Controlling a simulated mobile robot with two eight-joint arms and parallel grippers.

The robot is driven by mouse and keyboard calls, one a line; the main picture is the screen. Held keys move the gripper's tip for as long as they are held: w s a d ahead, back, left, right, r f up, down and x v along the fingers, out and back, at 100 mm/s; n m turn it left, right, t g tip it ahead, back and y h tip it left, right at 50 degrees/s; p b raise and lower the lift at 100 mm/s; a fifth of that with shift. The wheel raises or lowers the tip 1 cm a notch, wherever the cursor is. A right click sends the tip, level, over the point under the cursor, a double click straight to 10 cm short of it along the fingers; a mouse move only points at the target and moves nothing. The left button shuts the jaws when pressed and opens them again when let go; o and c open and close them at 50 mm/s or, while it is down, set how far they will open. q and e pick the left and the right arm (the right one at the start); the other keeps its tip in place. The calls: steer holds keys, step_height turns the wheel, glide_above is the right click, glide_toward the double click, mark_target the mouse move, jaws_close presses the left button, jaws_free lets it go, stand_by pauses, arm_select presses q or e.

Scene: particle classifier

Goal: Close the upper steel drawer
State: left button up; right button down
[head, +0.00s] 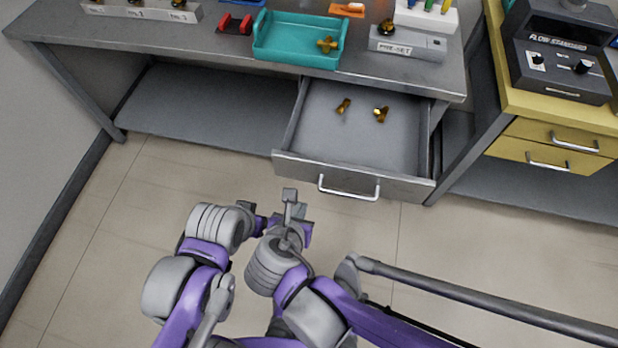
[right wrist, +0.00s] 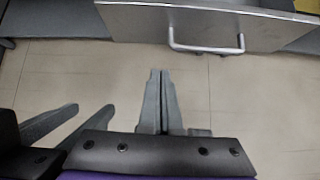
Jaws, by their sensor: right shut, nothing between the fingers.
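The upper steel drawer (head: 372,150) is pulled out under the grey bench, with two brass fittings (head: 381,114) lying inside. Its front carries a bar handle (head: 349,190), which also shows in the right wrist view (right wrist: 206,48). My right gripper (head: 290,194) is shut and empty, in front of the drawer and left of the handle, apart from both. In the right wrist view its fingers (right wrist: 160,75) are together, below the drawer front in the picture. My left gripper's fingers (right wrist: 68,122) show apart at the left of that view, with nothing seen between them.
The bench top (head: 215,45) holds a teal tray (head: 300,58) with a brass part and a grey pre-set block (head: 407,45). A yellow cabinet (head: 550,140) with a flow device (head: 560,50) stands at right. The floor before the drawer is clear except for my arms.

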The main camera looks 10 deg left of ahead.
steer(key=b, duration=0.3)
glide_toward(312, 176)
step_height(312, 176, down, 4)
steer(key=w, duration=0.3)
steer(key=shift+w, duration=0.55)
steer(key=shift+b, duration=0.3)
